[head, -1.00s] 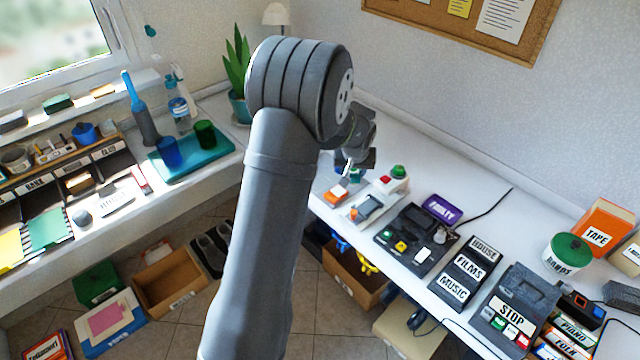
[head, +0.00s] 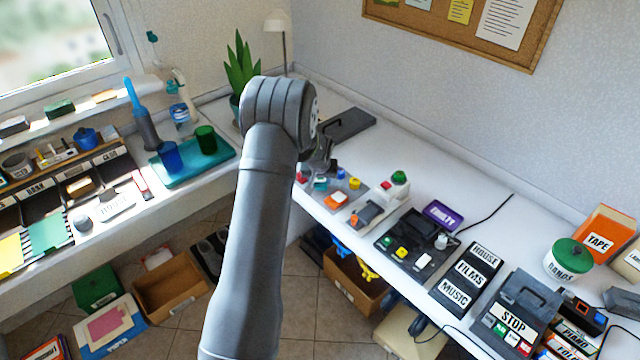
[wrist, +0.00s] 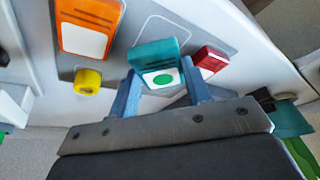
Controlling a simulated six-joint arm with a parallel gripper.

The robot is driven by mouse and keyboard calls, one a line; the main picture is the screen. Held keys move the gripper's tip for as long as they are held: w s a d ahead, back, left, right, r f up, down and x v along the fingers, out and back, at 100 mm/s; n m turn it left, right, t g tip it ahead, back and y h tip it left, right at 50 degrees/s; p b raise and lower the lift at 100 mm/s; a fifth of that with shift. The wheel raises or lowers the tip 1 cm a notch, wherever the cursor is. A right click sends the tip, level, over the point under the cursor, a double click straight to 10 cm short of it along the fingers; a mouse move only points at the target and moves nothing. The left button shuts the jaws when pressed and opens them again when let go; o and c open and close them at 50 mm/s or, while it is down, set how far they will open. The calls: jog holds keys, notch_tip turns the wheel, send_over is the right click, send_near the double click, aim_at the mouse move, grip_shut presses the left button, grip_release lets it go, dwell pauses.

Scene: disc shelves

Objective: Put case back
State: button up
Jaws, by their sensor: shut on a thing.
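My gripper (wrist: 162,82) has one blue-grey finger on each side of a teal case (wrist: 155,56) with a white label and a green dot, and is shut on it. The case is over a grey board; I cannot tell whether it touches the board. In the head view, my gripper (head: 320,174) is partly hidden behind my arm, with the teal case (head: 321,184) small below it. An orange case (wrist: 88,27) and a red case (wrist: 212,60) lie on the board on either side.
A yellow knob (wrist: 87,82) stands on the board below the orange case. In the head view, a device with a green button (head: 399,178) is to the right. A plant (head: 241,68) and a dark flat box (head: 347,126) are behind. The shelf's front edge is close.

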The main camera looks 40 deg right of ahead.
jog(key=shift+f, duration=1.1)
jog(key=shift+f, duration=0.15)
jog(key=o, duration=1.1)
jog(key=shift+c, duration=0.2)
jog(key=v, duration=1.2)
